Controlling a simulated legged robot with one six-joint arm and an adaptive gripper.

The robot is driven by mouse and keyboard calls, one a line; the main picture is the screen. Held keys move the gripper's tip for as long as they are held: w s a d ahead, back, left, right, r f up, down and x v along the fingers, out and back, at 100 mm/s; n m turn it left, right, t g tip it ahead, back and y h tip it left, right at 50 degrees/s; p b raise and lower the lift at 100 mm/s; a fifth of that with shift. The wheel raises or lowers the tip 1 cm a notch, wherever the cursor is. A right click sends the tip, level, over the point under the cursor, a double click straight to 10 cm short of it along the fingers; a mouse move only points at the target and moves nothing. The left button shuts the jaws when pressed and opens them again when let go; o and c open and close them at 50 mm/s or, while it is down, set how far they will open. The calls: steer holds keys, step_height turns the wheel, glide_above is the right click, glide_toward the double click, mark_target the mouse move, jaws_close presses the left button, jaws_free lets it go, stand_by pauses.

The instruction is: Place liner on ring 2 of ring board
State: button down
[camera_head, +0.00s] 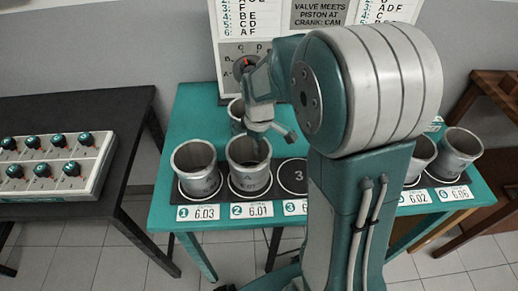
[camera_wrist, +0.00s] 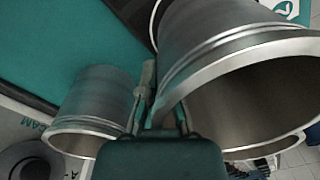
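A grey metal liner (camera_head: 247,178) marked A stands upright at ring 2 of the ring board (camera_head: 224,197). Whether it sits fully down in the ring is hard to tell. My gripper (camera_head: 256,136) is at the back of its rim. In the wrist view, my gripper (camera_wrist: 163,104) straddles the wall of this large liner (camera_wrist: 215,45), one finger outside and one inside, and appears shut on it. The small gap at the wall is hard to judge.
Another liner (camera_head: 198,181) stands at ring 1, and ring 3 (camera_head: 297,177) is empty. A liner (camera_head: 234,108) stands behind, close beside my gripper; it shows in the wrist view (camera_wrist: 98,98). More liners (camera_head: 457,153) stand right. A sign (camera_head: 240,80) rises at the back.

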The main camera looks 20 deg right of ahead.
steer(key=shift+a+f, duration=0.35)
steer(key=shift+f, duration=0.4)
steer(key=shift+d, duration=0.35)
steer(key=c, duration=0.8)
jaws_free()
steer(key=shift+d, duration=0.1)
steer(key=shift+a, duration=0.25)
